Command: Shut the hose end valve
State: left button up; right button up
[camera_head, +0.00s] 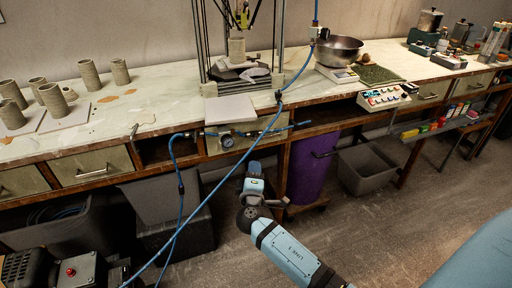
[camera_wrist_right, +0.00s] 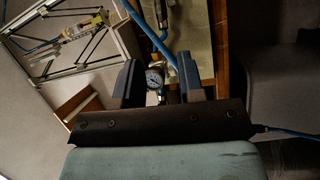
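Blue hoses run along the bench front; one rises past a dark fitting (camera_head: 278,95) to another fitting (camera_head: 312,33) near the bowl. I cannot tell for sure which fitting is the hose end valve, or how its handle stands. A round pressure gauge (camera_head: 227,141) sits on the bench front. My right gripper (camera_head: 254,168) is in front of and below the bench, right of the gauge in the head view. In the right wrist view the gripper (camera_wrist_right: 159,72) is open, with the gauge (camera_wrist_right: 154,78) and a blue hose (camera_wrist_right: 154,38) seen between and beyond its fingers. My left gripper is not shown.
Below stand a purple bin (camera_head: 311,168) and grey crates (camera_head: 366,168). Floor at right is clear.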

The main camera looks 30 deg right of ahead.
aim_at(256, 140)
jog(key=x, duration=1.3)
grip_shut()
